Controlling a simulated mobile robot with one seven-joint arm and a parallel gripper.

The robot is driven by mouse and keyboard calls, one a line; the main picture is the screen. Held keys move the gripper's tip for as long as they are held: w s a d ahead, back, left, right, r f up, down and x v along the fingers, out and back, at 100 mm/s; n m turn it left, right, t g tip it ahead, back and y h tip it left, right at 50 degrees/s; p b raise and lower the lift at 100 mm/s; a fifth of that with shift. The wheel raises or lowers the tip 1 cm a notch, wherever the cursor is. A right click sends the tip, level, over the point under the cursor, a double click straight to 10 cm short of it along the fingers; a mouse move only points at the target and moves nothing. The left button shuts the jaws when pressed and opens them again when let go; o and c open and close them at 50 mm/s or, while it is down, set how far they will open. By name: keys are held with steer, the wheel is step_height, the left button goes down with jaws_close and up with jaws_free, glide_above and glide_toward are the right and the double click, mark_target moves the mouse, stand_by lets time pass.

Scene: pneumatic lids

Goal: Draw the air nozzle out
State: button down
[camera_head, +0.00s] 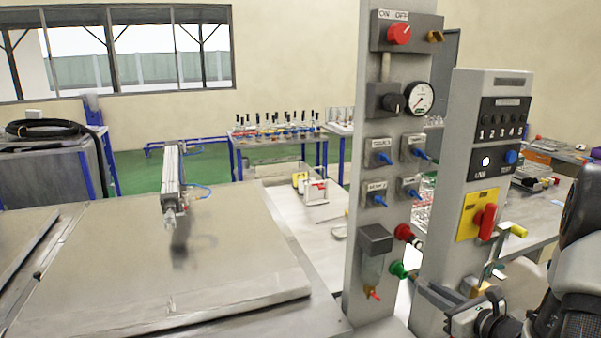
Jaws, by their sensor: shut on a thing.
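My gripper (430,291) is low at the right, its dark finger reaching left toward the green round fitting (398,269) on the grey post. It is shut on a small piece at that fitting, which I take to be the air nozzle. The fingers and the post's edge hide most of the nozzle, so I cannot tell how deep it sits in the fitting. A red round fitting (404,232) with a metal end is just above the green one.
The post (360,180) carries a gauge (418,98), blue valves and a red knob. The right panel (455,190) has a red handle (487,221) and a yellow-ended part (518,230) close above my gripper. A large metal lid (120,260) lies left.

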steer(key=s+d+r+p, duration=0.1)
steer(key=s+r+p, duration=0.1)
steer(key=r, duration=0.3)
steer(key=shift+s+p, duration=0.4)
steer(key=shift+s, duration=0.2)
steer(key=shift+d, duration=0.1)
stand_by(0.4)
